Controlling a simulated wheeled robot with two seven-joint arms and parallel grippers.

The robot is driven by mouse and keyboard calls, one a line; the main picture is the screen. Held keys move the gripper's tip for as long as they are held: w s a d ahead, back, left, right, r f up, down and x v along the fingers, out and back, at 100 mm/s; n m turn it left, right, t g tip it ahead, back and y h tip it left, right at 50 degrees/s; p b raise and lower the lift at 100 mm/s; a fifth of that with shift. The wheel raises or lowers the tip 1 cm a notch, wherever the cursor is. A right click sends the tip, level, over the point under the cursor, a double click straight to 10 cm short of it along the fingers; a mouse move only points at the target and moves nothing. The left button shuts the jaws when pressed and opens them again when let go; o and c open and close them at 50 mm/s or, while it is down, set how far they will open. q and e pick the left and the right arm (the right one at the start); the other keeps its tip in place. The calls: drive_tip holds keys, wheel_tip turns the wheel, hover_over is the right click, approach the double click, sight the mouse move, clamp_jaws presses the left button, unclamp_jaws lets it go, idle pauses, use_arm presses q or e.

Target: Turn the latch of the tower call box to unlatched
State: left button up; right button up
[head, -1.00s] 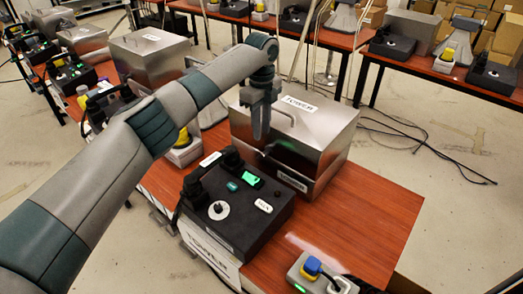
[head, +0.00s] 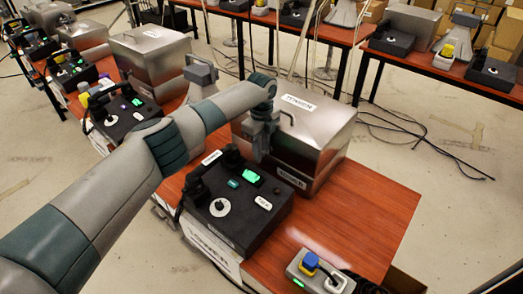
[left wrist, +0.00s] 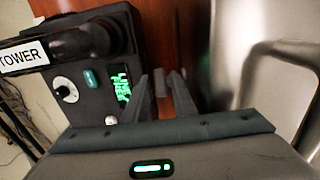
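The tower call box is a brushed-metal box (head: 318,122) with a TOWER label and a bar handle on its lid. It stands on the wooden table behind a black phone unit. In the left wrist view its metal side (left wrist: 265,75) and a curved handle fill the right. My left gripper (head: 262,155) points down close to the box's front left face, above the back of the phone unit. In the left wrist view its fingers (left wrist: 162,80) are slightly apart. I cannot make out the latch; the gripper covers part of the front face. My right gripper is not in view.
The black phone unit (head: 240,215) has a handset, dial and green display, and stands just in front of the box. A small grey device with a blue button (head: 312,265) is at the front right. The table's right part (head: 365,215) is bare.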

use_arm(q)
clamp_jaws()
drive_tip(key=shift+s+d+r+t+y+p, duration=0.15)
drive_tip(key=shift+t+y+p, duration=0.2)
drive_tip(key=shift+p, duration=0.25)
drive_tip(key=shift+t+y+p, duration=0.45)
drive_tip(key=shift+y+p, duration=0.05)
drive_tip(key=shift+y, duration=0.25)
drive_tip(key=shift+f, duration=0.2)
unclamp_jaws()
drive_tip(key=shift+r, duration=0.1)
drive_tip(key=b+v, duration=0.4)
drive_tip(key=v, duration=1.3)
drive_tip(key=shift+d, duration=0.2)
